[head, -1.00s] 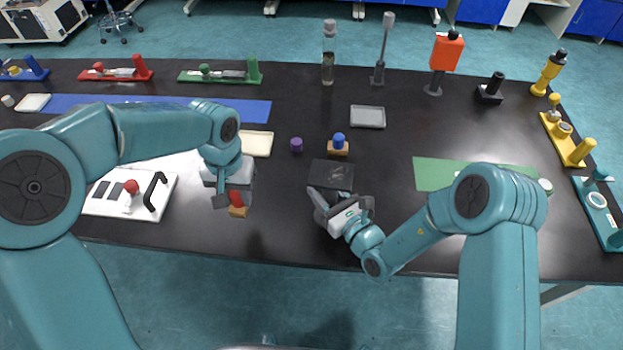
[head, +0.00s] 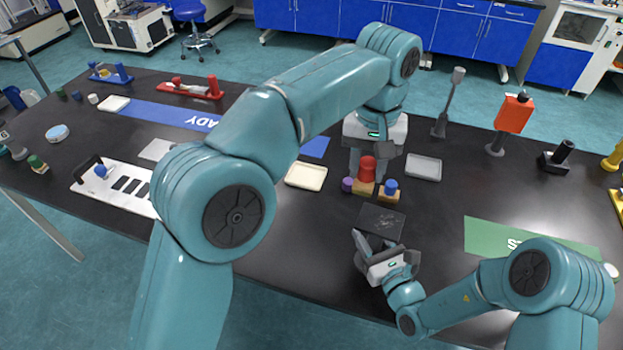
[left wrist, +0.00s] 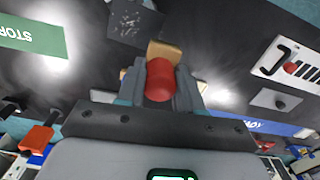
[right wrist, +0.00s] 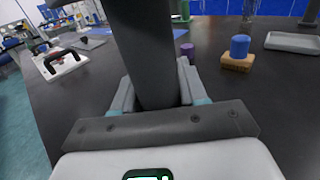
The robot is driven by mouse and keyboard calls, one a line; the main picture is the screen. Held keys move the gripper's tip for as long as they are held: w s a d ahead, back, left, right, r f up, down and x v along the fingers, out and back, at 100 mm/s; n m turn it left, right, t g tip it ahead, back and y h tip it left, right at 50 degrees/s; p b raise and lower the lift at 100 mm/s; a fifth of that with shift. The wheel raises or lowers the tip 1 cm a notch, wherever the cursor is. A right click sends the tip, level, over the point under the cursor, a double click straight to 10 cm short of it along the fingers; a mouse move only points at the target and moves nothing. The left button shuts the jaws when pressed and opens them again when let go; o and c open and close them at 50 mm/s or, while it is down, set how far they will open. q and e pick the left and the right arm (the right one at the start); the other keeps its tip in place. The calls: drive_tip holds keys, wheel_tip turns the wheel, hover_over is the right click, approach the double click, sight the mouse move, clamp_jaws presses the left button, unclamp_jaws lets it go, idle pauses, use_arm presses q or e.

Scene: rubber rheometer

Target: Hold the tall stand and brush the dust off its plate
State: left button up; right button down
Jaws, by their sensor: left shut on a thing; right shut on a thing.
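My left gripper (head: 368,155) is shut on the red handle of a brush (head: 367,170) with a wooden block. In the head view it shows just behind the plate, beside the blue-handled block. In the left wrist view the red handle (left wrist: 160,80) sits between the fingers, with the dark plate (left wrist: 135,24) beyond. My right gripper (head: 372,246) is shut on the dark grey post (right wrist: 146,55) of the tall stand. The stand's dark square plate (head: 380,221) faces up with faint pale specks. The post's foot is hidden. Brush and plate look apart.
A blue-handled wooden block (head: 391,188) and a purple cylinder (head: 347,184) stand near the brush. A grey tray (head: 424,167) and a cream tray (head: 306,176) flank them. A green mat (head: 490,239) lies right. A white slotted board (head: 110,182) is at left.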

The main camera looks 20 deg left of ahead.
use_arm(q)
drive_tip(key=shift+m, duration=0.5)
drive_tip(key=shift+s+d+f, duration=0.2)
drive_tip(key=shift+d+f, duration=0.5)
drive_tip(key=shift+f, duration=0.5)
drive_tip(key=shift+s+d+f, duration=0.2)
drive_tip(key=shift+d+f, duration=0.55)
drive_tip(key=shift+f, duration=0.5)
drive_tip(key=shift+s+d+f, duration=0.2)
drive_tip(key=shift+d+f, duration=0.5)
drive_tip(key=shift+f, duration=0.5)
drive_tip(key=shift+d+f, duration=0.3)
drive_tip(key=shift+d, duration=0.35)
drive_tip(key=shift+s+d, duration=0.2)
drive_tip(key=shift+d, duration=1.25)
drive_tip(key=a, duration=0.4)
drive_tip(key=shift+w+a, duration=0.15)
drive_tip(key=shift+w, duration=0.05)
wheel_tip(320, 180, up, 8)
use_arm(e)
drive_tip(key=c, duration=0.5)
unclamp_jaws()
